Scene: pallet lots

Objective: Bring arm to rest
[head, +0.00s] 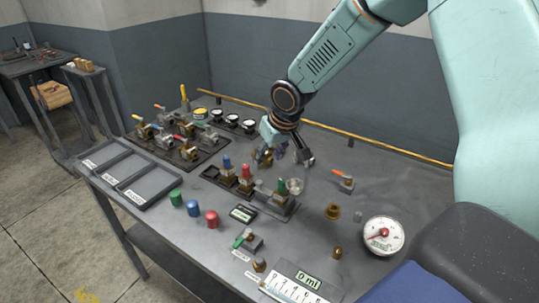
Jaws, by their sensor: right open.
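My right arm (335,45) reaches in from the upper right over the workbench (365,185). My right gripper (286,157) points down, open, above the back middle of the bench, just behind a dark rack of valves with blue, red and green tops (246,180). A brass-coloured piece shows by its left finger; I cannot tell whether they touch. No held object shows between the fingers. My left gripper is not in view.
A grey sectioned tray (140,200) lies at the left edge. Behind it is a board of valves (178,140). Green, blue and red caps (193,209) stand in front. A round gauge (384,235) and brass fittings (333,211) are at right. A yellow pipe (400,154) runs along the back.

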